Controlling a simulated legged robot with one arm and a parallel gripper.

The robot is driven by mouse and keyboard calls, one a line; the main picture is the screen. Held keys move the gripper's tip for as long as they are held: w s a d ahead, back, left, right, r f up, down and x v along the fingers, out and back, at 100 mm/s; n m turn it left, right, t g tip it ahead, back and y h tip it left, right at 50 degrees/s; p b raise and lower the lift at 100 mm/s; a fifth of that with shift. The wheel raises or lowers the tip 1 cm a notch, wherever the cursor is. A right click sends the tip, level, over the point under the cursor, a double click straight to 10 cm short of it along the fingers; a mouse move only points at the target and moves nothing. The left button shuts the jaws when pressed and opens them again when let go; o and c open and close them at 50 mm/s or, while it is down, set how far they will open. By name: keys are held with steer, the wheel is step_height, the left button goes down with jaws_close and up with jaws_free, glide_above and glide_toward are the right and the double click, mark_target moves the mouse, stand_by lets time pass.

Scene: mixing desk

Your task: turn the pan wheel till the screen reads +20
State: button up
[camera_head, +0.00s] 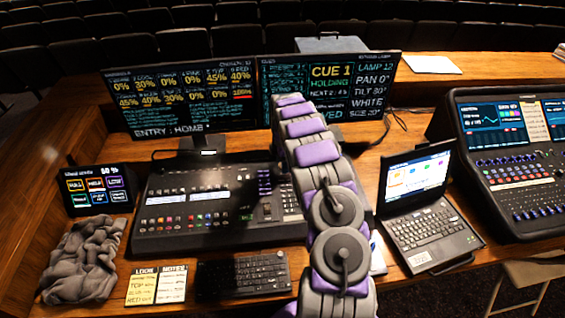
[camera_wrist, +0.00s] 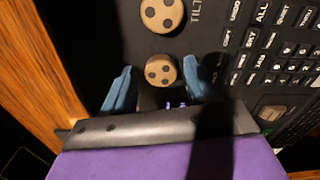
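The right monitor (camera_head: 325,85) in the head view reads CUE 1, HOLDING, PAN 0° and a tilt line that looks like 80°. In the wrist view, a round tan wheel (camera_wrist: 160,71) with dark dots sits between the blue fingers of my gripper (camera_wrist: 158,67). Its label is hidden. The fingers stand apart, one on each side of the wheel, with a visible gap to it. A similar wheel (camera_wrist: 162,14) above it has TILT printed beside it. In the head view, my arm hides the gripper and the wheels.
The lighting console (camera_head: 215,205) fills the desk's middle, with keys (camera_wrist: 265,40) right of the wheels. A left monitor (camera_head: 180,98), small touchscreen (camera_head: 100,190), keyboard (camera_head: 243,275), laptop (camera_head: 430,225), second console (camera_head: 510,165) and grey cloth (camera_head: 83,262) surround it. Wood edging (camera_wrist: 35,70) lies left.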

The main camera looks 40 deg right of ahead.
steer(key=c, duration=0.9)
steer(key=shift+m, duration=0.3)
steer(key=m+p, duration=0.1)
steer(key=m, duration=0.1)
steer(key=shift+w+r+m+p, duration=0.1)
steer(key=shift+r+m+p, duration=0.05)
steer(key=shift+m+p, duration=0.9)
steer(key=shift+m, duration=1.55)
steer(key=o, duration=1)
steer(key=shift+d, duration=0.1)
